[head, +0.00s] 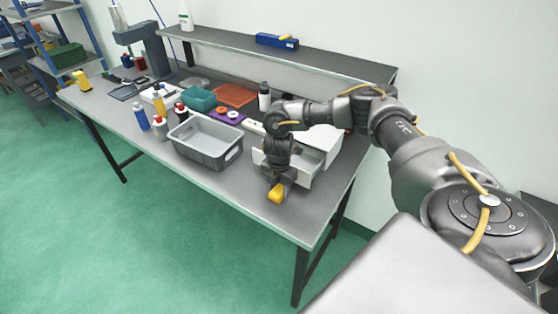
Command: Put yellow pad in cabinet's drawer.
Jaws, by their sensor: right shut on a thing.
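A white cabinet (321,139) stands near the right end of the workbench, partly hidden behind my right arm. Its drawer (308,166) is pulled out toward the front of the bench. My right gripper (277,188) reaches down in front of the drawer's left part and is shut on the yellow pad (276,194). The pad is close to the bench top near the front edge; I cannot tell if it touches the surface. My left gripper is not in view.
A grey bin (207,160) stands left of the drawer. Bottles (141,117), a teal box (199,98) and an orange tray (235,95) lie further left and back. A raised shelf (330,69) holds a blue box (277,41). The front right corner of the bench (310,222) is clear.

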